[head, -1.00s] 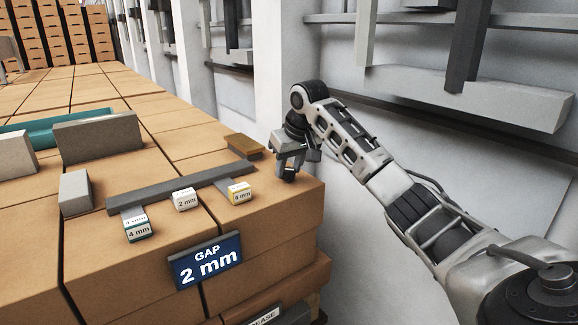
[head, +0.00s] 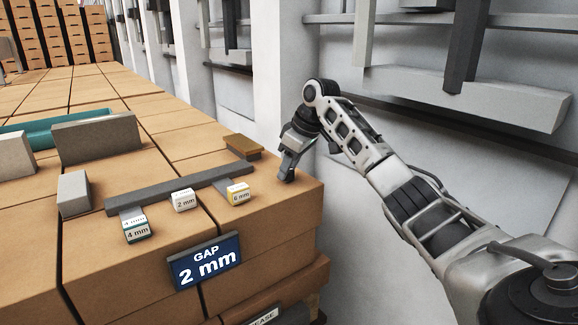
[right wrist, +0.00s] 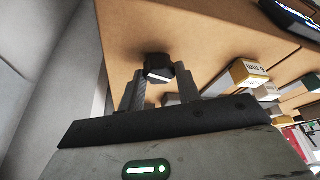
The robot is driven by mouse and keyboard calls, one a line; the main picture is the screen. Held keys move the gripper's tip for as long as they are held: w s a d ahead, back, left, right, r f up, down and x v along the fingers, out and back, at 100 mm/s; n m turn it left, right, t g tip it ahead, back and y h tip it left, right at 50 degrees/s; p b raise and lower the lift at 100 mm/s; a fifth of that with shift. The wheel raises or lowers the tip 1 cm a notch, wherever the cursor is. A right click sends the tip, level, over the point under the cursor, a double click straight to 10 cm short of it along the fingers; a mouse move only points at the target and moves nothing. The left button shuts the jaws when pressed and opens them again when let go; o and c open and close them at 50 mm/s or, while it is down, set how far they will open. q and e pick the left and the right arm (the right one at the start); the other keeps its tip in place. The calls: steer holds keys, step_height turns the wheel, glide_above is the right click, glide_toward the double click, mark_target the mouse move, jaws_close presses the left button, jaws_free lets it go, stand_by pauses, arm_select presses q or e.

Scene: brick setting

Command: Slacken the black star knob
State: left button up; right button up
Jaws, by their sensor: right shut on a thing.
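The black star knob (right wrist: 158,66) shows in the right wrist view, with a pale stripe on its near side, against the tan box top. My right gripper (right wrist: 158,84) is shut on it, one finger on each side. In the head view my right gripper (head: 287,175) points down at the right end of the box top, and the knob is mostly hidden by the fingers. My left gripper is not in view.
A grey bar (head: 175,190) lies left of the gripper, with blocks marked 4 mm (head: 137,230), 2 mm (head: 184,200) and 8 mm (head: 239,194). A blue sign (head: 205,262) reads "GAP 2 mm". A brown block (head: 243,146) lies behind. A pale wall stands close on the right.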

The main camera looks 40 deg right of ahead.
steer(key=shift+r, duration=0.1)
steer(key=o, duration=1)
steer(key=shift+c, duration=0.2)
